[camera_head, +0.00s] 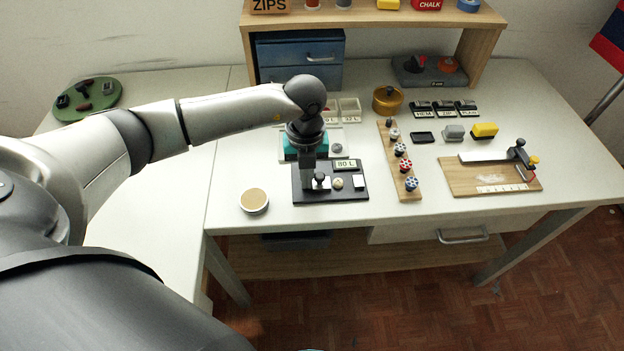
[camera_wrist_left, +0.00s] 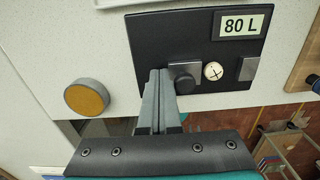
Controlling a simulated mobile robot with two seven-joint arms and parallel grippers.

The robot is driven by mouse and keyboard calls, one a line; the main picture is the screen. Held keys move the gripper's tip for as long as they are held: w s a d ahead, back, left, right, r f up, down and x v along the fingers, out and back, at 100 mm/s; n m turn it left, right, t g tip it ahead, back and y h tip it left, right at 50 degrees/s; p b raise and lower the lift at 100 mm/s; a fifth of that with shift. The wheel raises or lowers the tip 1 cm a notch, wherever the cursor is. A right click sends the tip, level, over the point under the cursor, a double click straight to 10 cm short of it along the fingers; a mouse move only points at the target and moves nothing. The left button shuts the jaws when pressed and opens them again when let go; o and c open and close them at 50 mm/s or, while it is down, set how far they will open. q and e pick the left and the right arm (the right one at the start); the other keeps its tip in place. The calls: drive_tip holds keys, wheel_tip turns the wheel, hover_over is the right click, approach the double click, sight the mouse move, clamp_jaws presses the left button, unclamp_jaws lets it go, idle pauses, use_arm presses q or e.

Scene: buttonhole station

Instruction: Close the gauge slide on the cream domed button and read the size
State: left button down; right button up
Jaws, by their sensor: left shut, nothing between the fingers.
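The black gauge (camera_head: 297,194) lies flat on the table; in the wrist view its base (camera_wrist_left: 150,30) fills the upper middle. Its display (camera_wrist_left: 241,24) reads 80 L. A metal block (camera_wrist_left: 248,69) stands right of the button, with a gap between. My left gripper (camera_wrist_left: 159,74) is shut and empty, its tips beside the knob's left side; contact is unclear.
A round tin with a tan top (camera_head: 254,201) stands left of the gauge. The front table edge is close.

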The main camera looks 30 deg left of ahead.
use_arm(q)
drive_tip(key=shift+w+d, duration=0.35)
drive_tip(key=shift+d, duration=0.3)
idle(0.4)
drive_tip(key=shift+s+a, duration=0.1)
drive_tip(key=shift+a, duration=0.2)
idle(0.3)
drive_tip(key=shift+r, duration=0.15)
wheel_tip(320, 180, up, 7)
drive_tip(key=p, duration=0.6)
drive_tip(key=shift+d+f, duration=0.1)
drive_tip(key=shift+f, duration=0.1)
idle(0.3)
